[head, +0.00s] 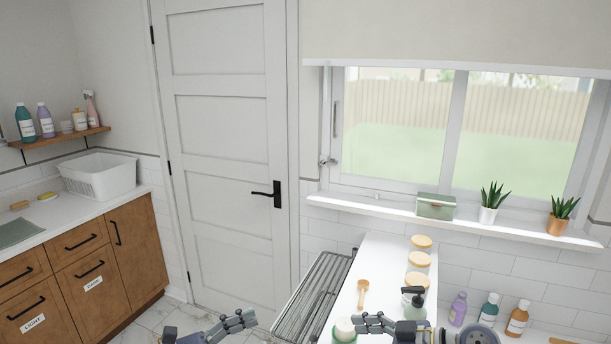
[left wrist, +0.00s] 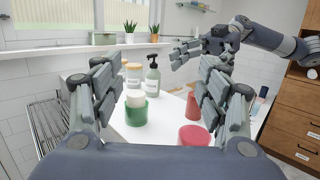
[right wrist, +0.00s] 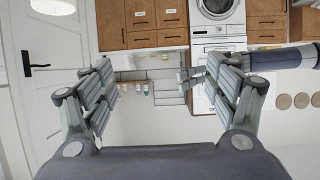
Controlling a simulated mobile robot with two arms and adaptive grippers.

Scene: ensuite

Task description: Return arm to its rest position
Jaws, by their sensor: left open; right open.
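My left gripper (head: 240,321) shows at the bottom of the head view, left of the drying rack, its fingers pointing right. Its jaws are apart in the left wrist view (left wrist: 155,66), with nothing held between them. My right gripper (head: 367,322) is over the white counter (head: 347,296), fingers pointing left, beside a green and white container. Its jaws are spread and empty in the right wrist view (right wrist: 158,65). The right gripper also shows at the upper right of the left wrist view. Most of both arms is outside the head view.
A red container (left wrist: 194,136) shows in the left wrist view. A metal rack (head: 312,296) stands left of the counter; floor is open beyond.

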